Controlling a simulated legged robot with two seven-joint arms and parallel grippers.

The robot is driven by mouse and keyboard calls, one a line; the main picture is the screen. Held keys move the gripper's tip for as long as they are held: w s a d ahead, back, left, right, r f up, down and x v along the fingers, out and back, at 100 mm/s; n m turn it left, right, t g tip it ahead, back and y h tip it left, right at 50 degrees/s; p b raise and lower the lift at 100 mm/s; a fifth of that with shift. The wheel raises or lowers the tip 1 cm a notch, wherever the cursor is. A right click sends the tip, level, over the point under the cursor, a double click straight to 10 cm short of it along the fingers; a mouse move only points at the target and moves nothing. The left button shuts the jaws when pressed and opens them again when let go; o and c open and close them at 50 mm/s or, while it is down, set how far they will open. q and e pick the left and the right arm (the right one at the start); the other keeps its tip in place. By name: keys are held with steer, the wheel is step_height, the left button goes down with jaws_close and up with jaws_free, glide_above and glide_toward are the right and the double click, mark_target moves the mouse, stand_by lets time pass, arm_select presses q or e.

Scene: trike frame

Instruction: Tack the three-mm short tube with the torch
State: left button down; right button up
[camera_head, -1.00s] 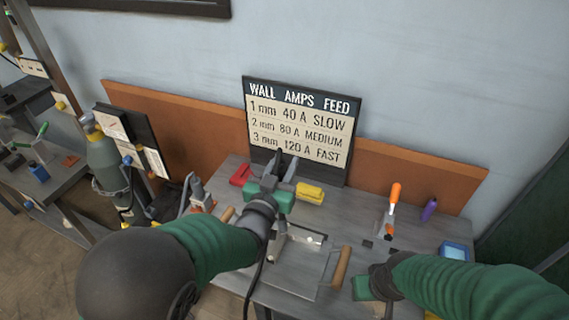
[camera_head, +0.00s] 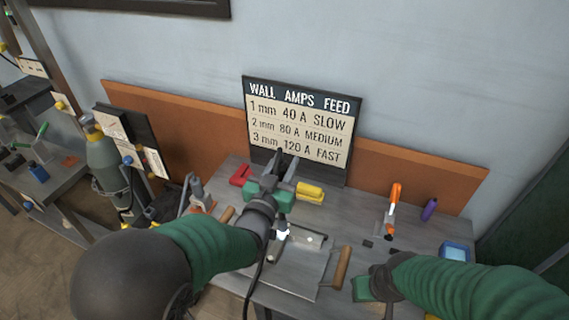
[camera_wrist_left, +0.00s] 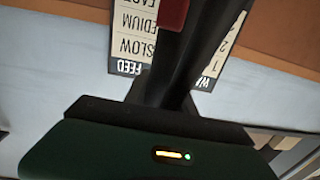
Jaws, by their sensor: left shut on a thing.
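My left gripper (camera_head: 281,172) reaches over the bench, its fingers shut on a dark torch; a red part of the torch (camera_wrist_left: 173,12) shows between the dark fingers in the left wrist view. My arm hides most of the torch in the head view. A white glow (camera_head: 283,234) shows just below my left wrist, over the metal plate. A pale metal piece (camera_head: 309,238) lies on the plate beside the glow; I cannot tell whether it is the short tube. My right gripper (camera_head: 366,287) is low at the front right; its fingers are unclear.
A settings sign (camera_head: 301,125) stands behind. A black cable (camera_head: 257,272) hangs in front.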

arm_select(q)
steer(key=shift+f, duration=0.1)
arm_select(e)
steer(key=shift+f, duration=0.2)
stand_by(0.4)
